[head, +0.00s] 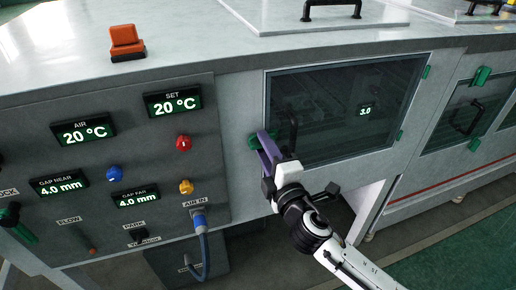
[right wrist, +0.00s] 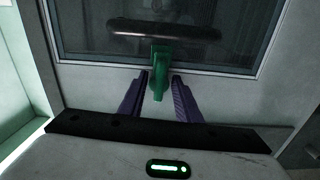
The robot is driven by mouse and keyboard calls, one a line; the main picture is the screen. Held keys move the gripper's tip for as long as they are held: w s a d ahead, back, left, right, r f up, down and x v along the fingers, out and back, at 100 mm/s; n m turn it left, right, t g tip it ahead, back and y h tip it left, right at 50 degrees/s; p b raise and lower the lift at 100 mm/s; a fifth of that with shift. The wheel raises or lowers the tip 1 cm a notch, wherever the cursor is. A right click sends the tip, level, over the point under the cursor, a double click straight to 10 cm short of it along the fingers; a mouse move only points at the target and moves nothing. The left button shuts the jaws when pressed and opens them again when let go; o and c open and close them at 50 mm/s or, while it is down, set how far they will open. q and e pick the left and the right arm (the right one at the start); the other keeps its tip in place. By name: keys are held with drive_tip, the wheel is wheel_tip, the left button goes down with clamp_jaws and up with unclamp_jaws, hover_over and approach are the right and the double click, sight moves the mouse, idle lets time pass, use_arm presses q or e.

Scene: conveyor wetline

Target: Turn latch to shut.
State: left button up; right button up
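The green latch (head: 254,141) sits at the left edge of the dark-windowed door (head: 345,105). In the right wrist view the latch (right wrist: 160,62) has a wide top and a narrow arm pointing down toward my gripper. My right gripper (head: 266,148) is at the latch and covers part of it in the head view. In the right wrist view its purple fingers (right wrist: 159,98) are apart, one on each side of the latch's lower end, with a gap showing on both sides. Contact is not visible. My left gripper is not in view.
A black door handle (right wrist: 165,33) crosses just above the latch. Left of the door is a control panel (head: 110,215) with displays, knobs and a blue hose (head: 204,245). Another windowed door (head: 465,118) with green latches stands to the right.

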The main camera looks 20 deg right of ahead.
drive_tip(key=s, duration=0.7)
drive_tip(key=shift+d, duration=0.15)
idle(0.5)
drive_tip(key=s+f+m+g+y, duration=0.1)
drive_tip(key=s+f+m+g, duration=0.3)
drive_tip(key=s+f+m, duration=0.4)
drive_tip(key=s+f+m+g, duration=0.5)
drive_tip(key=s+f+m, duration=0.3)
drive_tip(key=s+f, duration=0.6)
wheel_tip(320, 180, down, 8)
drive_tip(key=shift+a+r+g+y, duration=0.25)
drive_tip(key=shift+a+g+y, duration=0.05)
drive_tip(key=shift+y, duration=0.1)
drive_tip(key=shift+a, duration=0.1)
